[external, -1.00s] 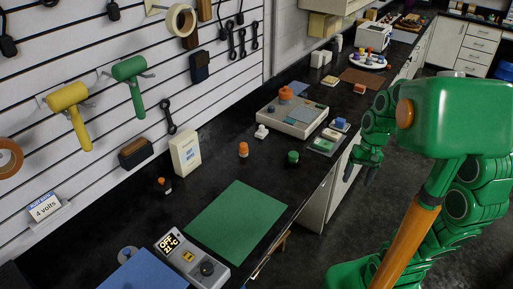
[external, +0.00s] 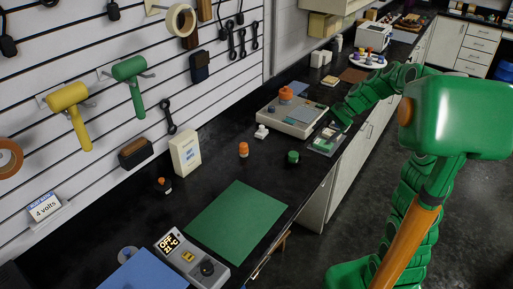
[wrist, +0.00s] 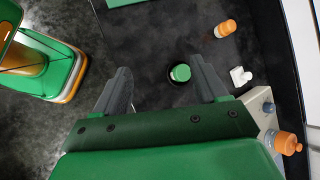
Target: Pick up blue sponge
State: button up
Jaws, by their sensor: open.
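I cannot make out a blue sponge now; the spot where a blue-topped block showed earlier is behind my gripper. In the wrist view my gripper (wrist: 160,66) is open, with two dark fingers spread wide and nothing held. No blue sponge shows in that view.
Orange-capped bottle (external: 243,149) and white piece (external: 261,131) stand left. A green mat (external: 236,222) lies on the nearer counter.

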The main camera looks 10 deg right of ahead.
jog(key=w+d+f+m+t+y, duration=0.1)
jog(key=w+d+f+m+t, duration=0.25)
jog(key=w, duration=0.55)
jog(key=w+d+f+m+y, duration=0.2)
jog(key=w+d+m, duration=0.3)
jog(key=w, duration=0.5)
jog(key=w+d+f+m+t, duration=0.1)
jog(key=w+d+f+m, duration=0.1)
jog(key=d, duration=0.5)
jog(key=w+d+f+m+t, duration=0.2)
jog(key=w+d+f+m, duration=0.1)
jog(key=w+d+f, duration=0.2)
jog(key=w+d+f+m+t+h, duration=0.1)
jog(key=w+d+f, duration=0.3)
jog(key=d, duration=0.5)
jog(key=shift+d+f+m+t, duration=0.25)
jog(key=shift+f+m+t, duration=0.15)
jog(key=shift+m+t, duration=0.35)
jog(key=shift+x, duration=3.8)
jog(key=shift+w+d+f, duration=0.1)
jog(key=shift+d+f, duration=0.05)
jog(key=c, duration=1)
jog(key=shift+c, duration=0.2)
